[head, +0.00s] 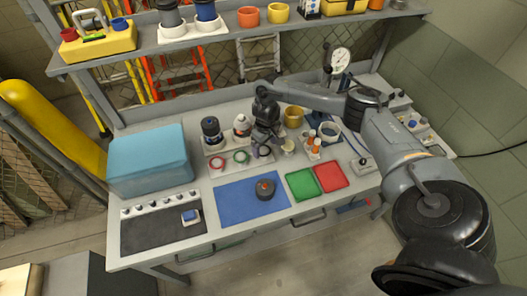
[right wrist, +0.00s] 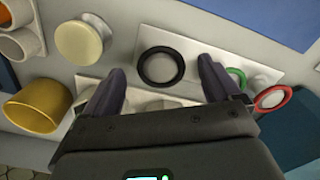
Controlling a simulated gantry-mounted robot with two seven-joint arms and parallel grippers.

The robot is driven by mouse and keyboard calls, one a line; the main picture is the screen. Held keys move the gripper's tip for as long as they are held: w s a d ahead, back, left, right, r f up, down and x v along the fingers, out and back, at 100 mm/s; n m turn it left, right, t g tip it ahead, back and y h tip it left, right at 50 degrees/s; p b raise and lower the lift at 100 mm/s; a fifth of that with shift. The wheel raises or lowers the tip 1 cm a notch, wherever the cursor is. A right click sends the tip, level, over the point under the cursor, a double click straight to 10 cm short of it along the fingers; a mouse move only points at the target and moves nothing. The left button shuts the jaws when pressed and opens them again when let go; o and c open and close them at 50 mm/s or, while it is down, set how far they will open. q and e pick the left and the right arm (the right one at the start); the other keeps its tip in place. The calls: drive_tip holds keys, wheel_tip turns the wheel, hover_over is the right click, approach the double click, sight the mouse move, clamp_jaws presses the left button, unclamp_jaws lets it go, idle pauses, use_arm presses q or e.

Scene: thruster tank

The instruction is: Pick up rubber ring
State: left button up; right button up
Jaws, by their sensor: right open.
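The black rubber ring (right wrist: 143,69) lies flat on a white plate in the right wrist view, between the two fingers and apart from them. Green (right wrist: 238,76) and red (right wrist: 273,98) rings lie to its right. In the head view the red ring (head: 217,164) and green ring (head: 241,157) lie on the bench, and the black one is mostly hidden by my right gripper (head: 264,143). That gripper points down over the black ring, open and empty. Its fingers also show in the right wrist view (right wrist: 162,68). My left gripper is not in view.
A dark bottle (head: 211,130) and white bottle (head: 242,125) stand left. A blue mat (head: 235,203) lies in front. A shelf (head: 240,40) spans above the back.

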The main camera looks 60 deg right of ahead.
drive_tip(key=shift+f, duration=0.6)
drive_tip(key=shift+f+p, duration=0.25)
drive_tip(key=shift+p, duration=0.05)
idle(0.3)
drive_tip(key=c, duration=1.1)
